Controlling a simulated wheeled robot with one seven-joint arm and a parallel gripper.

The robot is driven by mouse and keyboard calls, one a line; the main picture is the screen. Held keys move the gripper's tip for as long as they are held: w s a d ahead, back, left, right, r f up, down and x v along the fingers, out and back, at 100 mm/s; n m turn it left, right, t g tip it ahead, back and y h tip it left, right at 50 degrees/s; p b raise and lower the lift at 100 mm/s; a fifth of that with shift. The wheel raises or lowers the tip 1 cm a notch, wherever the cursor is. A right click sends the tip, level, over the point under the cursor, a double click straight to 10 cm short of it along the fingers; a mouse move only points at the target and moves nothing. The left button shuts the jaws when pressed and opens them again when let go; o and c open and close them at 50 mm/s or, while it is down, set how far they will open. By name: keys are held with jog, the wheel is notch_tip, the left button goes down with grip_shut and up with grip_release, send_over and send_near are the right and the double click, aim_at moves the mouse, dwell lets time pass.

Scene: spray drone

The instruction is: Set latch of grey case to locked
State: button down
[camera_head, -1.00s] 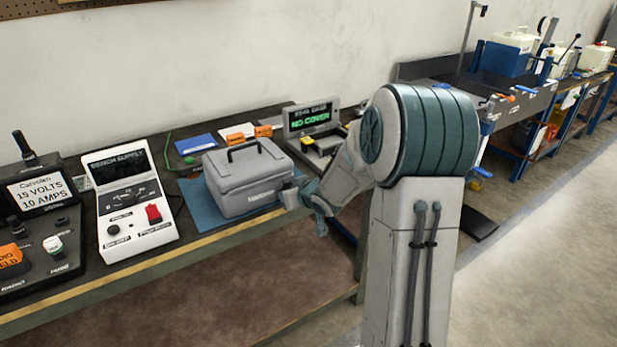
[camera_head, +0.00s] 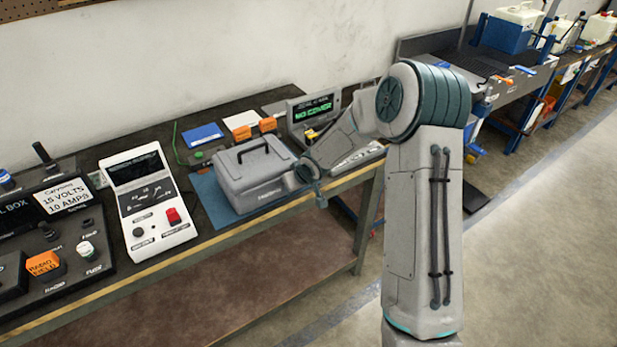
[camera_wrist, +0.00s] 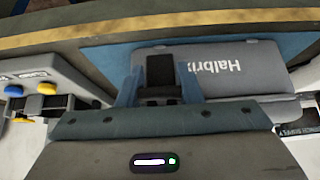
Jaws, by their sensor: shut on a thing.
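The grey case (camera_head: 250,185) stands closed on a blue mat (camera_head: 210,205) on the bench, its dark carry handle (camera_head: 252,150) raised on the lid. My gripper (camera_head: 304,172) is at the right end of the case's front. In the wrist view my gripper (camera_wrist: 160,85) is shut on a dark latch (camera_wrist: 160,68) between its blue-grey fingers. The fingers hide part of the latch, and I cannot tell its setting.
A white bench supply (camera_head: 150,205) stands left of the case. A tester with a "NO COVER" screen (camera_head: 314,112) stands behind my forearm on the right. Orange blocks (camera_head: 258,128) lie behind the case. The bench's front edge (camera_head: 200,246) runs close before it.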

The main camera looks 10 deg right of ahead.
jog(key=shift+a, duration=0.15)
dwell(0.4)
jog(key=c, duration=1)
grip_release()
jog(key=shift+w, duration=0.1)
jog(key=shift+r, duration=0.15)
jog(key=shift+r, duration=0.25)
jog(key=p+v, duration=0.2)
jog(key=v, duration=1.1)
